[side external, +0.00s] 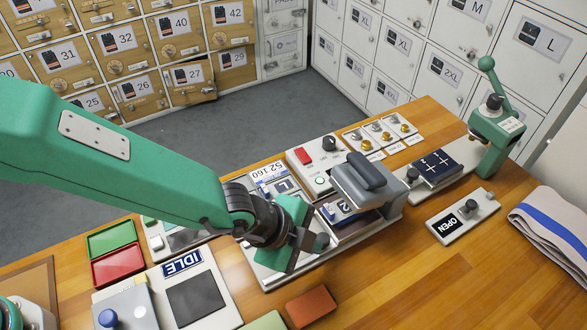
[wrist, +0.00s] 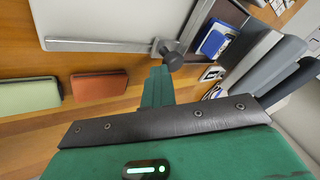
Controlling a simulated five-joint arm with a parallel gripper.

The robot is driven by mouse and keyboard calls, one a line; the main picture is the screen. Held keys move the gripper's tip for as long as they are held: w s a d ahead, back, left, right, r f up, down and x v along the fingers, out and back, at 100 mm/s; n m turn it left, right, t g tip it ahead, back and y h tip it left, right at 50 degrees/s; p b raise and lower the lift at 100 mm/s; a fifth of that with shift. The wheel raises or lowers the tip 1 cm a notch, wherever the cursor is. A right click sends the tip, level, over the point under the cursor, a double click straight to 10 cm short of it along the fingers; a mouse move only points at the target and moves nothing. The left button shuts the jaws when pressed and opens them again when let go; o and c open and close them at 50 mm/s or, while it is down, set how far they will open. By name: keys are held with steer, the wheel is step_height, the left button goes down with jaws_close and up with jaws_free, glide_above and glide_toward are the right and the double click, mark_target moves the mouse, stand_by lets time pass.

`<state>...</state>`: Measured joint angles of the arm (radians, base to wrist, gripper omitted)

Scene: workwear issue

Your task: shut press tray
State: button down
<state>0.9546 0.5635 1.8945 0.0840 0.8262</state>
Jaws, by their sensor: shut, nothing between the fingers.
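The press (side external: 365,182) is grey with a rounded dark top and stands at the middle right of the bench. Under its head, a tray (side external: 350,232) holds a blue and white piece marked 2 (side external: 341,211); the tray appears partly out toward my gripper. My gripper (side external: 298,255) is shut and empty at the left of the tray, low over the light base plate. In the wrist view, my green fingers (wrist: 158,85) are beside a dark round knob (wrist: 172,55) at the end of a metal rod. Contact with the knob cannot be told. The blue piece also shows in the wrist view (wrist: 215,40).
A panel with a red switch (side external: 318,160) stands behind the press. A green post with a lever (side external: 495,125) and an OPEN panel (side external: 462,215) are at right. Green and red trays (side external: 115,268) and an IDLE unit (side external: 183,262) are at left. A brown block (side external: 311,305) lies in front.

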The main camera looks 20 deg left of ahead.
steer(key=shift+w+d, duration=0.25)
steer(key=shift+d, duration=0.05)
steer(key=shift+s, duration=0.1)
steer(key=shift+s+a, duration=0.2)
steer(key=shift+s, duration=0.3)
steer(key=s, duration=0.2)
steer(key=s+a, duration=0.1)
steer(key=shift+a+r, duration=0.1)
steer(key=shift+r, duration=0.2)
steer(key=v, duration=1)
steer(key=shift+w+a, duration=0.1)
steer(key=shift+a, duration=0.05)
